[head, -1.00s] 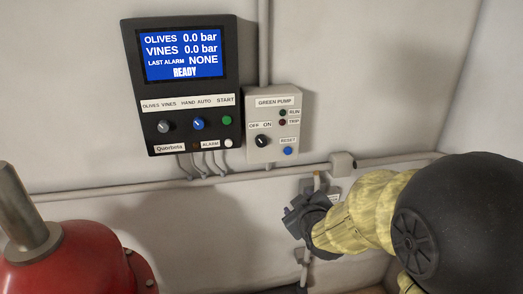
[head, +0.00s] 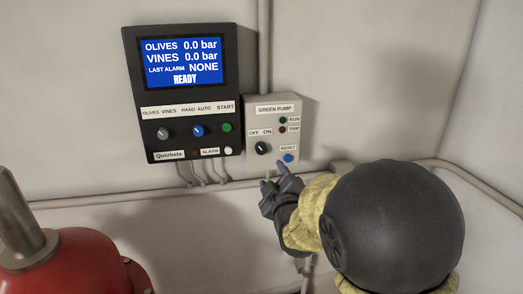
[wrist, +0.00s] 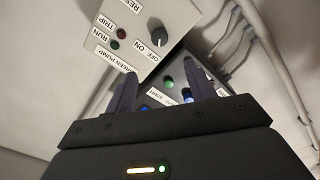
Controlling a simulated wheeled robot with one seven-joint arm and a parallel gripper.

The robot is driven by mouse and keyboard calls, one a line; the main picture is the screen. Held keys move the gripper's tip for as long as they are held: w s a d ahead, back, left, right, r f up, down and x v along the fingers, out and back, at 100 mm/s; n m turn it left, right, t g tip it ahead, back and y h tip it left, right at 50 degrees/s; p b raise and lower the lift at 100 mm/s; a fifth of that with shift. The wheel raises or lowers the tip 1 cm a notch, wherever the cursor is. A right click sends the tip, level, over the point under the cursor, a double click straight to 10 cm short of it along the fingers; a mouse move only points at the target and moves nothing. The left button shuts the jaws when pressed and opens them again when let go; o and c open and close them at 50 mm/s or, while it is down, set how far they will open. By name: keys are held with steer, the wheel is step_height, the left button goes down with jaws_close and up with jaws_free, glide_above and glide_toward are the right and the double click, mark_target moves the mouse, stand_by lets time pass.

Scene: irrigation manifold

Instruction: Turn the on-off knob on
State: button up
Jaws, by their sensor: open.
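The on-off knob (head: 262,148) is a black round knob with a pale mark, under the OFF and ON labels on the light grey GREEN PUMP box (head: 290,110). Its mark seems to point up toward the OFF side, but it is small. In the wrist view the knob (wrist: 158,36) appears upside down, beyond and between the fingertips. My gripper (head: 274,175) is open and empty, just below and slightly right of the knob in the head view, apart from it. Its dark fingers also show in the wrist view (wrist: 158,75).
A blue RESET button (head: 289,158) sits right of the knob, close to my gripper. RUN and TRIP lamps (head: 283,125) look dark. A black controller (head: 185,90) with READY on its screen adjoins left. Conduits run below. A red rounded body (head: 75,265) stands at lower left.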

mark_target(261, 150)
steer(key=p+x, duration=0.5)
steer(key=x, duration=0.9)
steer(key=shift+w+a+f+p, duration=0.15)
steer(key=shift+w+p, duration=0.2)
steer(key=shift+w, duration=0.2)
steer(key=c, duration=1)
